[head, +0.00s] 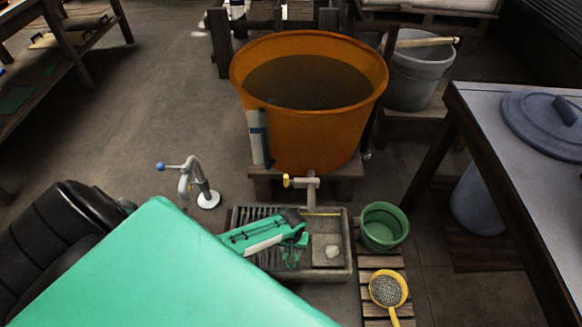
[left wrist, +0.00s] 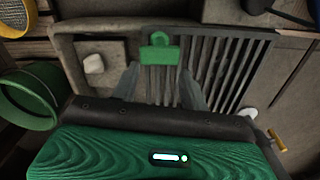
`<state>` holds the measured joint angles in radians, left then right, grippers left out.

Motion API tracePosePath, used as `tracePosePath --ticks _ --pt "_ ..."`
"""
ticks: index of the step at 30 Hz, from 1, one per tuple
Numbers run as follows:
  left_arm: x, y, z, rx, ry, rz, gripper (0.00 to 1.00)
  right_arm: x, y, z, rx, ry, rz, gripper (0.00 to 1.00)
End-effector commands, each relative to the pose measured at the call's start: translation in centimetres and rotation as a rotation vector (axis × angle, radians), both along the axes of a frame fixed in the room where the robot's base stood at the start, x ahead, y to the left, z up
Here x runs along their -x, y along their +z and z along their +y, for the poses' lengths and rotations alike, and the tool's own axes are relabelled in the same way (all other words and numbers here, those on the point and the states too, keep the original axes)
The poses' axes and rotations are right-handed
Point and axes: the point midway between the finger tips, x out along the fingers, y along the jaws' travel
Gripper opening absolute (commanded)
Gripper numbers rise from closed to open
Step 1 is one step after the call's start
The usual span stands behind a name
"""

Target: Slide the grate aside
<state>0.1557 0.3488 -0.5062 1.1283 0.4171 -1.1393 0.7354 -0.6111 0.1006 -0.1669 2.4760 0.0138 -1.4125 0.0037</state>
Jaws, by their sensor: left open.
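The grate (head: 252,216) is a dark slatted panel over the left and middle of a grey stone basin (head: 338,276). In the left wrist view its slats (left wrist: 228,68) run to the right of a small green tab (left wrist: 160,52) that stands on it. My left gripper (head: 292,246) is low over the basin. In the left wrist view its two grey fingers (left wrist: 160,72) are spread with the tab lying between and just beyond their tips. Contact cannot be told. The open end of the basin holds a whitish lump (head: 332,251). My right gripper is not in view.
An orange tub (head: 305,130) on a stand with a yellow-handled tap (head: 300,183) is behind the basin. A green bucket (head: 383,227) and yellow strainer (head: 388,289) are on slats to the right.

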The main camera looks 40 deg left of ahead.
Motion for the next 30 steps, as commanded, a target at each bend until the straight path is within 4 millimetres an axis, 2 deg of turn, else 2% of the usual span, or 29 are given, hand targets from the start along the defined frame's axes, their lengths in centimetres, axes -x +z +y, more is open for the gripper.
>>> tracePosePath --ticks 3,7,25,30 --pt "0.0 1.8 0.0 0.001 -0.001 0.0 0.45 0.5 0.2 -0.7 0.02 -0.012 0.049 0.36" --pt "0.0 2.7 -0.1 0.001 -0.001 0.0 0.45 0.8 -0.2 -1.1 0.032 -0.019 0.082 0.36" --pt "0.0 3.0 -0.1 0.0 -0.001 0.001 0.45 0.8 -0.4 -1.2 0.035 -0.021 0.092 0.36" --pt "0.9 3.5 -1.7 0.021 -0.045 -0.01 0.45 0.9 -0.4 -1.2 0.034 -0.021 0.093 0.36"
